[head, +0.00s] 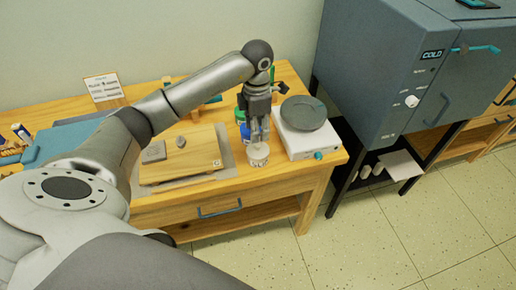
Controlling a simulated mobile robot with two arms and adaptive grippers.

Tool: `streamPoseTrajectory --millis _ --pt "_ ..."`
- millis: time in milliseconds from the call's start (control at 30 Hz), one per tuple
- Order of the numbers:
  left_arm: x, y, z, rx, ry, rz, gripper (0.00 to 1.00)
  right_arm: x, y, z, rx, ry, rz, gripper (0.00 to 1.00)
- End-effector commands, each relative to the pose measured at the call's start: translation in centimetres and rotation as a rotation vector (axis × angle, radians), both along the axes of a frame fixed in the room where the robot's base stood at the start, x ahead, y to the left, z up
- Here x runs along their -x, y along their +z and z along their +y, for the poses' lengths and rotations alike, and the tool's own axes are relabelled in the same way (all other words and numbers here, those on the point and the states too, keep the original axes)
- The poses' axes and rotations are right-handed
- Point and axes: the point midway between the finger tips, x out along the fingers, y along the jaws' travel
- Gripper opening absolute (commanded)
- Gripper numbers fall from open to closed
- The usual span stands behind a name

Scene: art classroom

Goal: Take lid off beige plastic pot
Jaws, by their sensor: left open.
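The beige plastic pot (258,160) is a small, pale, upright tub with dark marks on its side. It stands near the front edge of the wooden table (230,191). My left gripper (258,139) is open and points down right above the pot, with its fingertips at the pot's top. The fingers partly hide the top, so I cannot tell the lid clearly from the pot, nor whether the fingers touch it. My right gripper is not in view.
A white device with a round grey plate (304,113) stands close right of the pot. Blue and green containers (243,128) are just behind. A wooden board (203,153) with grey pieces lies left. A large grey-blue cabinet (375,70) stands further right.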

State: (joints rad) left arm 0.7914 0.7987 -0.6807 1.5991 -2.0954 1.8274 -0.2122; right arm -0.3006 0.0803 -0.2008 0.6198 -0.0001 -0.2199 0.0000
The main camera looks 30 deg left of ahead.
Motion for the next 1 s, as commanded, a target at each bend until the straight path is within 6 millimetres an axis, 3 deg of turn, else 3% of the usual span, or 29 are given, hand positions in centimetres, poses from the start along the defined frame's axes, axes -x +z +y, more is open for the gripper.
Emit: streamPoseTrajectory --millis 600,867,1000 --pt "-0.3 -6.9 -0.2 0.005 0.0 -0.001 0.44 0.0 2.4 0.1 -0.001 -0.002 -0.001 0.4" --pt "-0.4 -7.3 -0.1 0.003 -0.001 -0.004 0.44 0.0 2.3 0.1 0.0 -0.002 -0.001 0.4" --pt "-0.4 -7.2 -0.1 0.003 -0.001 -0.004 0.26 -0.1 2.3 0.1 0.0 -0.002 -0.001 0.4"
